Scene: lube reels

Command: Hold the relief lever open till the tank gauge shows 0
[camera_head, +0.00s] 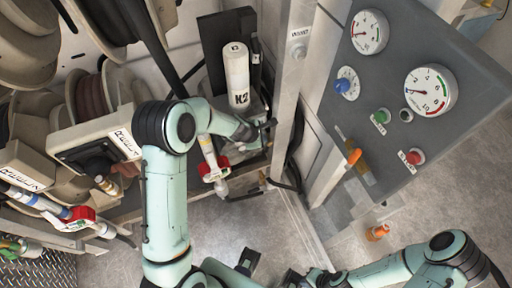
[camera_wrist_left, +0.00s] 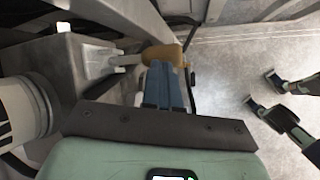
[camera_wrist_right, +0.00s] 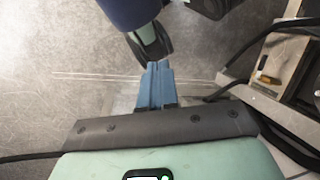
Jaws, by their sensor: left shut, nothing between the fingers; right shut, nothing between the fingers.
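My left gripper (camera_head: 268,125) is shut and empty beside the white K2 cylinder (camera_head: 236,72). In the left wrist view its blue fingertips (camera_wrist_left: 163,68) are right at a tan knob (camera_wrist_left: 162,54) on a pale lever (camera_wrist_left: 128,60); I cannot tell whether they touch. The lever joins a grey housing, and I cannot confirm it is the relief lever. Two dials, an upper one (camera_head: 369,32) and a larger one (camera_head: 430,90), sit on the grey panel. Both needles point leftward; exact readings and which is the tank gauge are unclear. My right gripper (camera_wrist_right: 158,68) is shut and empty above the floor.
The panel (camera_head: 455,55) also bears a blue knob (camera_head: 343,86), a green button (camera_head: 381,116), a red button (camera_head: 415,156) and an orange handle (camera_head: 353,157). Hose reels (camera_head: 90,90) and nozzles crowd the left. A red-and-white nozzle (camera_head: 213,165) hangs near my left forearm. The floor in front is mostly clear.

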